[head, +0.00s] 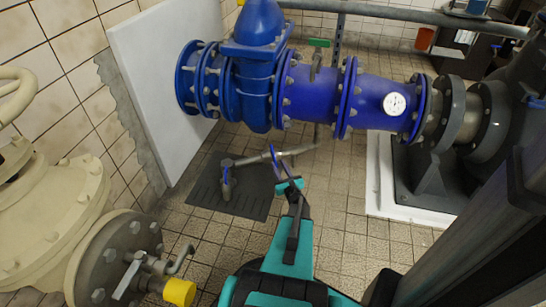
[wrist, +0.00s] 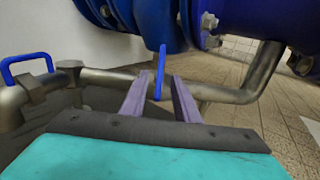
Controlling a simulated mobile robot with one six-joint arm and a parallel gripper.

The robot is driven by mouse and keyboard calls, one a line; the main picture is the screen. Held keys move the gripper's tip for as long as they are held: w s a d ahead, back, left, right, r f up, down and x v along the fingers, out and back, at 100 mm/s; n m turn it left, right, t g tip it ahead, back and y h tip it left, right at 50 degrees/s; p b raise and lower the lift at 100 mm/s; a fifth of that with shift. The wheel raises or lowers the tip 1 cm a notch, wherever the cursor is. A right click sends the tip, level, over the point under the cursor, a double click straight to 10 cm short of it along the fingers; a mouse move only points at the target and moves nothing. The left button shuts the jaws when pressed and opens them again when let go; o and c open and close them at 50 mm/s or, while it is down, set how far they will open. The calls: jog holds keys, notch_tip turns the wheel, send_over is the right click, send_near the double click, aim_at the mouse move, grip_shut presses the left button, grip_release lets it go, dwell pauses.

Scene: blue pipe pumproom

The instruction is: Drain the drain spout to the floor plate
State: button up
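The drain spout (head: 227,188) is a thin grey pipe end under the big blue pipe, pointing down over the dark floor plate (head: 205,195). A small blue handle (head: 226,174) sits on it; this also shows in the wrist view (wrist: 27,62). A blue lever (wrist: 161,70) stands on the thin drain pipe (wrist: 112,80) further along. My gripper (wrist: 157,82) is open, its two purple fingers either side of the lever in the wrist view. I cannot tell whether they touch it. In the head view my gripper (head: 283,166) is beside the lever (head: 274,156).
The large blue pipe (head: 315,92) with its gauge (head: 394,104) runs overhead, close above my gripper. A cream valve body (head: 50,205) with a yellow-capped tap (head: 180,291) stands at the left. A grey pump (head: 430,165) on a white plinth stands at the right. Tiled floor is clear between.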

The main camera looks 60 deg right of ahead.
aim_at(273, 155)
jog(key=b+x, duration=0.2)
jog(key=x, duration=0.6)
jog(key=shift+w+d, duration=0.1)
jog(key=shift+d, duration=0.05)
grip_shut()
